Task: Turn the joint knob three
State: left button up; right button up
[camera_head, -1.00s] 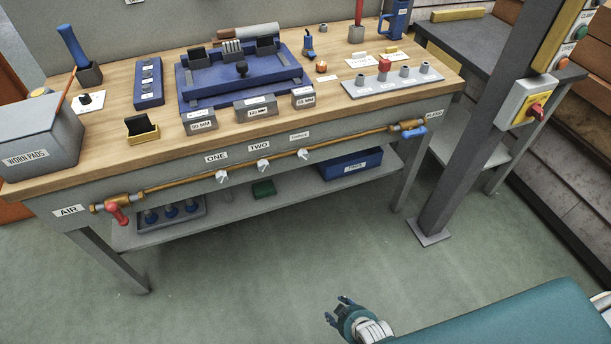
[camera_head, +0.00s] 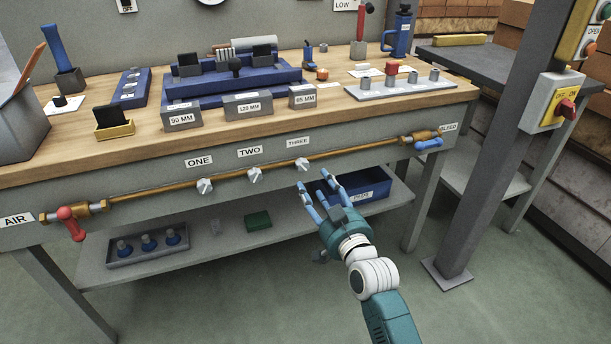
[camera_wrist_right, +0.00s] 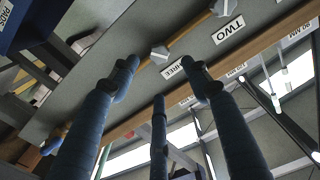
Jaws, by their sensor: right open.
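Joint knob three (camera_head: 302,164) is a small pale knob on the brass pipe along the bench front, under the "THREE" label (camera_head: 298,142). Its handle direction is too small to tell in the head view. In the right wrist view the knob (camera_wrist_right: 160,54) shows beyond the fingers, beside its label (camera_wrist_right: 173,67). My right gripper (camera_head: 314,181) is open and empty, with blue fingers spread just below and in front of knob three. No contact with the knob shows. In the wrist view the open fingers (camera_wrist_right: 158,80) point toward the panel. My left gripper is not in view.
Knob two (camera_head: 254,174) and knob one (camera_head: 204,186) are on the same pipe to the left. A red-handled air valve (camera_head: 72,222) and a blue-handled bleed valve (camera_head: 428,144) are at the pipe's ends. A blue bin (camera_head: 375,190) is on the lower shelf, behind my gripper.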

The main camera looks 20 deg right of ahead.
aim_at(304, 166)
jog(key=w, duration=0.2)
jog(key=w+b, duration=0.1)
jog(key=w, duration=0.4)
jog(key=shift+w+a+f, duration=0.1)
jog(key=shift+w+a, duration=0.15)
jog(key=shift+a, duration=0.15)
jog(key=shift+w+b, duration=0.3)
jog(key=shift+w, duration=0.2)
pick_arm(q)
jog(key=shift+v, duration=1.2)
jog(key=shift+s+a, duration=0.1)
pick_arm(e)
jog(key=c, duration=1.1)
